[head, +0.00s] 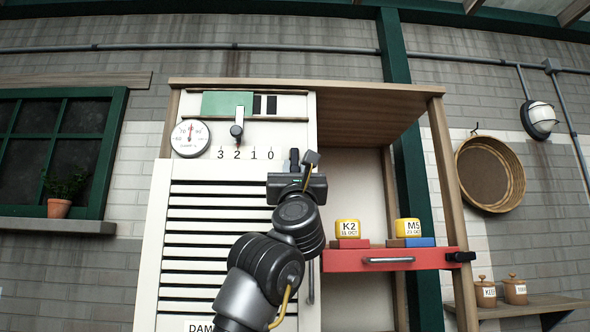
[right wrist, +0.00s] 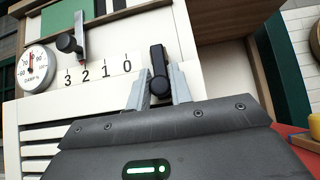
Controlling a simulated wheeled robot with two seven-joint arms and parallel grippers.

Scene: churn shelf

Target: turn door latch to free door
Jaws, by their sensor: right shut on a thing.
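The black door latch (head: 294,157) sits at the upper right edge of the white slatted door (head: 165,245). In the right wrist view the latch (right wrist: 157,62) stands roughly upright, with its lower part between the two grey fingers. My right gripper (head: 302,163) is shut on the latch, and its fingers (right wrist: 160,88) lie on either side of it. My gripper body hides part of the door edge below the latch. My left gripper is not in view.
Left of the latch are a slider lever (head: 237,128) over the numbers 3 2 1 0 and a round damp gauge (head: 190,138). To the right, a red shelf drawer (head: 440,259) bears yellow blocks K2 (head: 347,228) and M5 (head: 408,227). A long door handle (head: 311,283) runs below.

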